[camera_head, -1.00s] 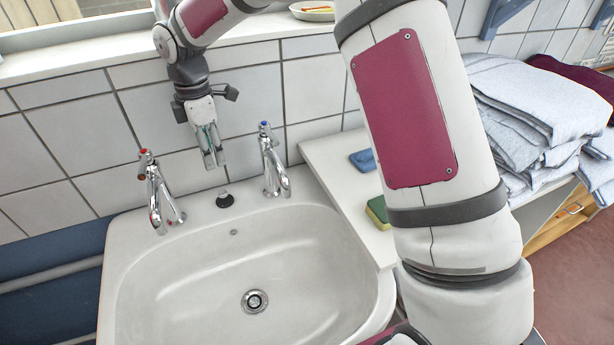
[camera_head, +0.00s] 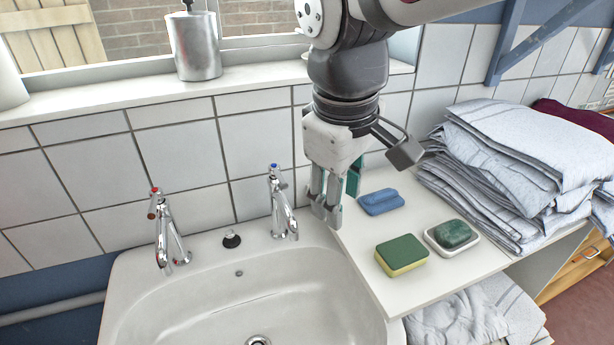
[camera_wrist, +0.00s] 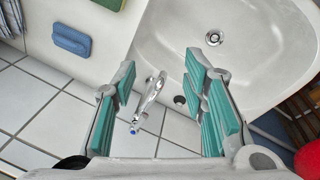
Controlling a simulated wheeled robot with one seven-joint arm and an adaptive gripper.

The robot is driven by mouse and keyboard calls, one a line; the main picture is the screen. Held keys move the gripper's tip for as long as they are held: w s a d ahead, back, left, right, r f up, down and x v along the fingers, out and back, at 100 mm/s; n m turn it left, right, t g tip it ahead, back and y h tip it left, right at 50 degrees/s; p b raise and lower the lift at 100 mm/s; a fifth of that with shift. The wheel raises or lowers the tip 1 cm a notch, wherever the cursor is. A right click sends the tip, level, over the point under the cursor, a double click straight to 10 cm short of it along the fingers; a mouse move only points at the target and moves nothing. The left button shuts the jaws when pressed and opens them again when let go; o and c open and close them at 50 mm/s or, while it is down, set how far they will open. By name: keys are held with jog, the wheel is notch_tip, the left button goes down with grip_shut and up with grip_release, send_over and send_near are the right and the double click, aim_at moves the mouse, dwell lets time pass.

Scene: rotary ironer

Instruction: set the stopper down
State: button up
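The stopper (camera_head: 232,239) is a small black knob with a pale base. It sits on the back ledge of the white sink (camera_head: 180,285), between the red-marked tap (camera_head: 165,230) and the blue-marked tap (camera_head: 282,205). My gripper (camera_head: 326,208) hangs pointing down, right of the blue-marked tap, near the sink's back right corner and apart from the stopper. In the wrist view its green-padded fingers (camera_wrist: 160,68) stand wide apart with nothing held. The stopper shows there as a dark spot (camera_wrist: 179,99) beyond the fingers.
The white counter (camera_head: 365,245) right of the sink holds a blue sponge (camera_head: 381,202), a green and yellow sponge (camera_head: 402,254) and green soap in a dish (camera_head: 452,235). Folded cloths (camera_head: 520,150) are stacked behind at right. A metal canister (camera_head: 194,45) stands on the sill.

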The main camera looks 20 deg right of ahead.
jog(key=s+d+f+m+t+y, duration=0.1)
jog(key=s+m, duration=0.4)
jog(key=s, duration=0.5)
jog(key=shift+s+d+f+m, duration=0.3)
jog(key=shift+s+d+f, duration=0.05)
jog(key=shift+f, duration=0.55)
jog(key=shift+y, duration=0.3)
notch_tip(320, 180, up, 6)
jog(key=t+p, duration=0.1)
jog(key=p, duration=0.3)
jog(key=shift+p, duration=0.35)
jog(key=shift+w, duration=0.1)
jog(key=shift+d, duration=0.1)
